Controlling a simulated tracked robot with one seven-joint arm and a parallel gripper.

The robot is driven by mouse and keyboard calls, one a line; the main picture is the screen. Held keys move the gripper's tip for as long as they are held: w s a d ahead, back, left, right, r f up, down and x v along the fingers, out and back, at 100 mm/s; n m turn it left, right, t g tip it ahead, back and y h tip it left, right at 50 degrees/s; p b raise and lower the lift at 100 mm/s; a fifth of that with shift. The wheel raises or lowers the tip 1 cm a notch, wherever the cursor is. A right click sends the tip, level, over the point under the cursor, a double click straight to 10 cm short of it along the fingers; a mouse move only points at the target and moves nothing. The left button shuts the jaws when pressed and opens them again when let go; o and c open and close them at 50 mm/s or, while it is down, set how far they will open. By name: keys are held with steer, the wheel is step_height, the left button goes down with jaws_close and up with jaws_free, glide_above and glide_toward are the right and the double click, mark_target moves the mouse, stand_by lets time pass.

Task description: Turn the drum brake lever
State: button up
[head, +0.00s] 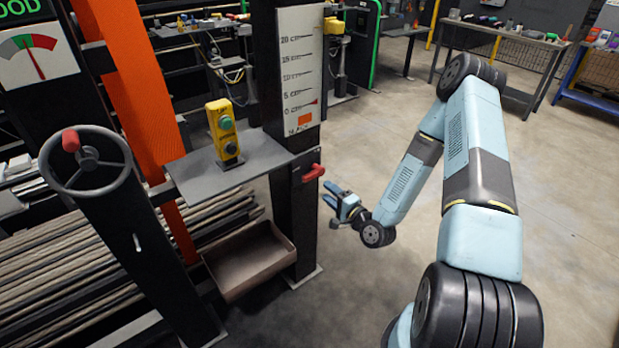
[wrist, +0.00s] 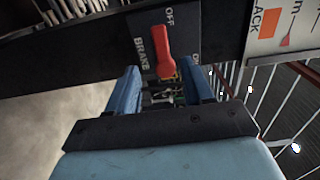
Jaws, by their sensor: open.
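The drum brake lever is a red handle (head: 313,173) on the dark post, below the white height scale. In the wrist view the red lever (wrist: 164,50) sits on a dark plate marked BRAKE, OFF and a partly hidden ON. Its free end points up toward OFF in that picture. My gripper (head: 332,196) is just right of and below the lever in the head view. In the wrist view my two blue fingers (wrist: 168,82) are apart, with the lever beyond and between their tips. I cannot tell whether they touch it.
A grey shelf (head: 225,165) with a yellow button box (head: 222,130) juts left from the post. A brown tray (head: 248,262) sits low beside it. A handwheel (head: 86,160) stands at the left. The floor right of the post is clear around my arm.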

mark_target(311, 179)
steer(key=x, duration=1.1)
steer(key=shift+r, duration=0.1)
jaws_close()
stand_by(0.3)
